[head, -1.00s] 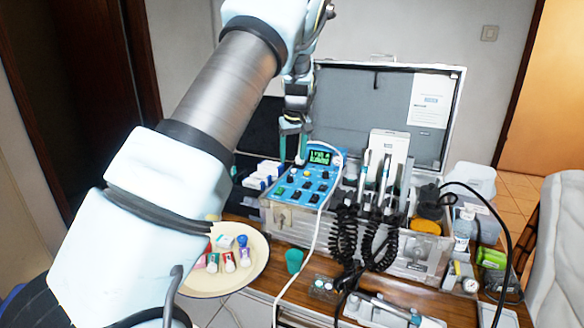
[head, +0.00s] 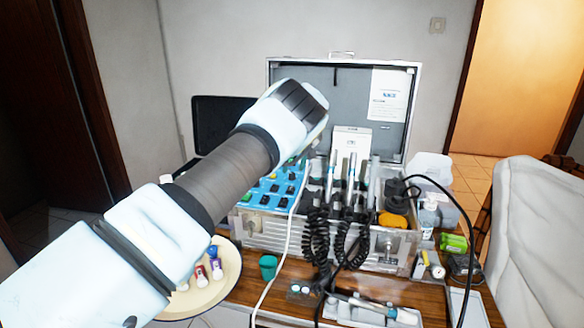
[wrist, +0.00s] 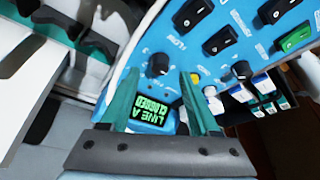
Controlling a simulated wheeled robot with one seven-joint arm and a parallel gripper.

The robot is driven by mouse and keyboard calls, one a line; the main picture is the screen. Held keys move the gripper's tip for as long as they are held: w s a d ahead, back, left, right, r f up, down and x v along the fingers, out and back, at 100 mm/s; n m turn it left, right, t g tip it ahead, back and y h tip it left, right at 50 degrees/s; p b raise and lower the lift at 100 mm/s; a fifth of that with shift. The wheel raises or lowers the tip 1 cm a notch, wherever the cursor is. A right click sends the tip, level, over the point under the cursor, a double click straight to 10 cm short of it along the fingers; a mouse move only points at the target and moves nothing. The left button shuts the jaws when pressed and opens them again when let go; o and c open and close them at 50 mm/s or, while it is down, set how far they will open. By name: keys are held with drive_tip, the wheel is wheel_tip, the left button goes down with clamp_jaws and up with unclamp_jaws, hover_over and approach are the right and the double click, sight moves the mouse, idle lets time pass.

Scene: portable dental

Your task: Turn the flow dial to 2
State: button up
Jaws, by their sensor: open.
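The blue control panel (head: 268,198) stands at the left of the open case, partly hidden by my arm in the head view. In the wrist view the panel (wrist: 205,75) fills the middle, with a black round knob (wrist: 158,66) beside upside-down lettering that looks like "FLOW". Its pointer setting is too small to read. My gripper (wrist: 158,80) is open, with one teal finger on each side of the knob in the picture; I cannot tell whether they touch it. The green display (wrist: 152,116) between the fingers reads "LINE A CLOSED", upside down. The head view hides my gripper.
A second black knob (wrist: 241,70), a yellow button (wrist: 195,78) and rocker switches (wrist: 217,41) lie close by. Handpieces with coiled black cords (head: 318,235) stand right of the panel.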

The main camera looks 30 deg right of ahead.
sight(292, 176)
drive_tip(key=shift+p+x, duration=0.35)
drive_tip(key=shift+x, duration=1.1)
clamp_jaws()
